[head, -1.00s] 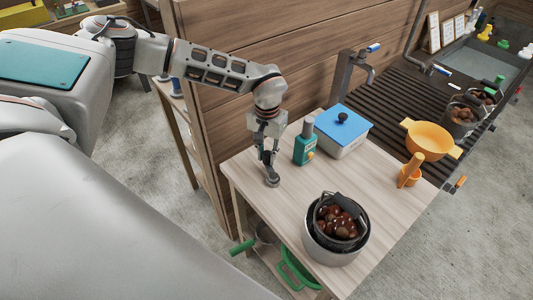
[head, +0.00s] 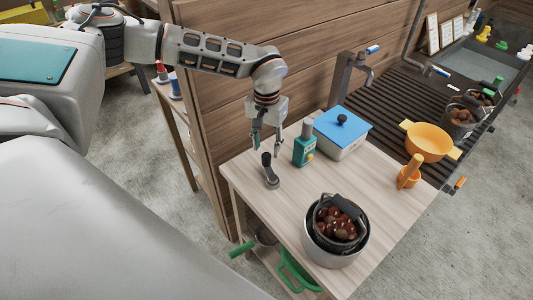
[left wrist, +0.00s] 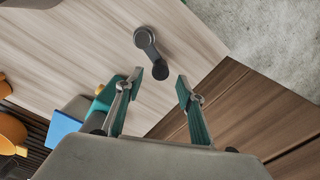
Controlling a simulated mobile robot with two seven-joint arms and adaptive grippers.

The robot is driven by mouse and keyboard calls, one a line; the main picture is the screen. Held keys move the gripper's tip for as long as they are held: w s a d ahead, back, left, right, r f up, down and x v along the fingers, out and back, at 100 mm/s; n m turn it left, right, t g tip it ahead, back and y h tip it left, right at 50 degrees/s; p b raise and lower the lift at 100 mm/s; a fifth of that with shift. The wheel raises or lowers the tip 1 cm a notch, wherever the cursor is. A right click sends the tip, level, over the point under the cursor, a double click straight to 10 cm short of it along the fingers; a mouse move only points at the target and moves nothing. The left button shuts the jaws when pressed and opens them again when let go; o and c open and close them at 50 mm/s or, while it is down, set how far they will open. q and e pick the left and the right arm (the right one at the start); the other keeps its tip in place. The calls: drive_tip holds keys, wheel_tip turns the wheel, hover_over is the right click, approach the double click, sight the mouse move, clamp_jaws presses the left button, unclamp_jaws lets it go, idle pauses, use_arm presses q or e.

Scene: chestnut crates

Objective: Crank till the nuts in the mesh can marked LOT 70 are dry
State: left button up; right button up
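A dark mesh can (head: 321,240) of glossy brown nuts sits inside a silver drum (head: 331,259) on the near part of the pale wooden table. I can read no lot mark on it. A grey crank (head: 271,181) with a black knob stands on the table left of the drum; it also shows in the left wrist view (left wrist: 146,42). My left gripper (head: 266,148) is open and empty just above the knob. In the left wrist view its fingertips (left wrist: 160,77) are apart, with the knob between and beyond them. My right gripper is not in view.
A teal bottle (head: 304,151) and a blue-lidded box (head: 341,130) stand close to the left gripper. An orange colander (head: 428,142) and orange scoop (head: 408,176) are to the right. More cans of nuts (head: 458,128) stand on the dark ribbed drainboard (head: 400,97).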

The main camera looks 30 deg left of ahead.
sight(267, 155)
use_arm(q)
wheel_tip(267, 155, up, 7)
idle(0.3)
drive_tip(key=shift+s, duration=0.15)
idle(0.4)
